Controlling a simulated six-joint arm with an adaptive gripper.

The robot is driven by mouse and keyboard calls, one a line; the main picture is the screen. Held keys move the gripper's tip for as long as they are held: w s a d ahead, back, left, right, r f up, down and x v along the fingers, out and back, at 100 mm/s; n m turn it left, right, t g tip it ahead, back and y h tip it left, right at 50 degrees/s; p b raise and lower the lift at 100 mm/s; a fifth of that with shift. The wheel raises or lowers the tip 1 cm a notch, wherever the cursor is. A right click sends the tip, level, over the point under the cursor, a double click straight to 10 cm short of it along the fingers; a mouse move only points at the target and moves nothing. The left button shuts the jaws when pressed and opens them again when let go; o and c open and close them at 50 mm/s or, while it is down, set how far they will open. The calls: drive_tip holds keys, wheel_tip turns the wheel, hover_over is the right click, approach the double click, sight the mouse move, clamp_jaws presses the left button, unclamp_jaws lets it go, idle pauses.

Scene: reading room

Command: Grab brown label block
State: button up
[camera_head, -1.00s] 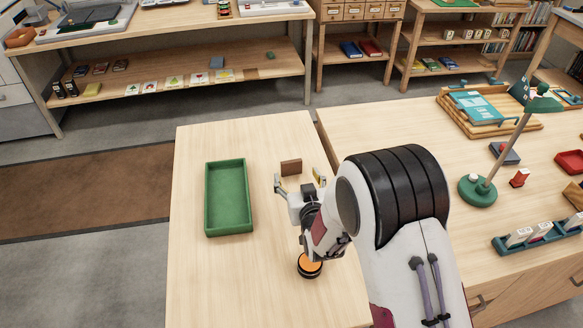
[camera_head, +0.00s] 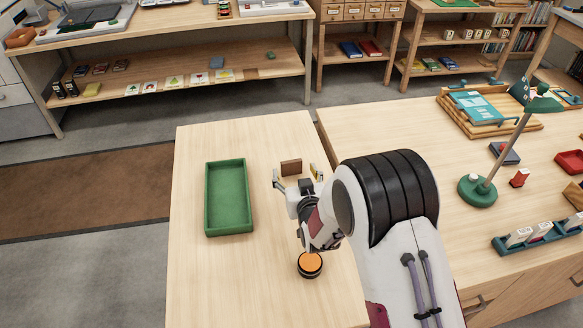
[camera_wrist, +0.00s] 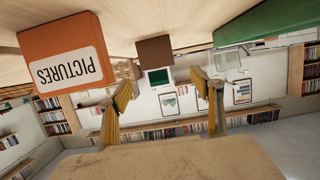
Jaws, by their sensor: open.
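The brown block (camera_head: 291,167) stands upright on the light wood table (camera_head: 205,285), to the right of the green tray's far end. No label can be read on its visible face. My gripper (camera_head: 295,176) is open and empty, just on the near side of the block, its fingers spread to left and right. In the upside-down wrist view, the brown block (camera_wrist: 154,50) appears beyond the fingertips of my gripper (camera_wrist: 161,86), between them in width. I see no contact.
The green tray (camera_head: 208,205) lies to the left. An orange-topped black round object (camera_head: 310,264) sits nearer, below my wrist. The wrist view shows an orange block lettered PICTURES (camera_wrist: 65,60) to the side. A green lamp (camera_head: 478,191) stands on the right table.

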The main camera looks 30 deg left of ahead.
sight(292, 162)
idle(0.3)
drive_tip(key=shift+x, duration=2.6)
drive_tip(key=shift+d+f, duration=0.1)
drive_tip(key=shift+d, duration=0.05)
drive_tip(key=shift+w, duration=0.1)
drive_tip(key=c, duration=1.2)
